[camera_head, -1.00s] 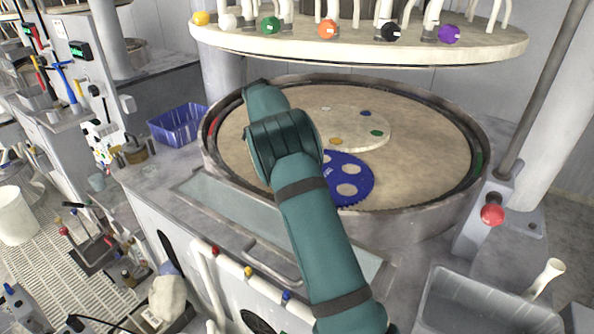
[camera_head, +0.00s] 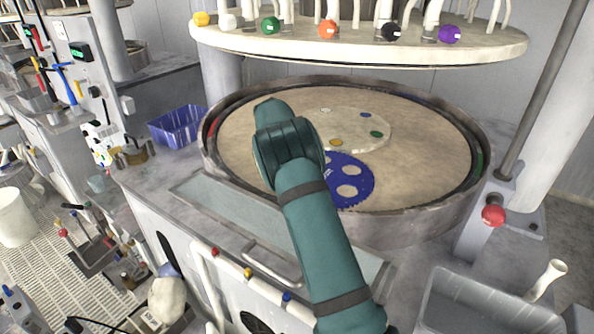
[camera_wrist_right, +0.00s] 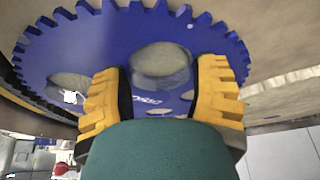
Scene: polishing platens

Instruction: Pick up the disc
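The blue toothed disc (camera_head: 363,180) with round holes lies on the tan platen (camera_head: 430,150), near its front edge, partly hidden behind my right arm. In the right wrist view the disc (camera_wrist_right: 100,42) fills the upper middle, with one hole between and beyond the fingers. My right gripper (camera_wrist_right: 160,72) has its two yellow fingers spread apart, close to the disc, with nothing seen clamped between them. I cannot tell whether the fingers touch the disc. In the head view this gripper is hidden behind the arm. My left gripper is not in view.
A raised metal rim (camera_head: 440,215) surrounds the platen. A cream centre plate (camera_head: 350,128) with coloured spots sits behind the disc. A round upper plate (camera_head: 360,48) with coloured knobs hangs above. A blue basket (camera_head: 178,126) stands left, a red knob (camera_head: 493,215) right.

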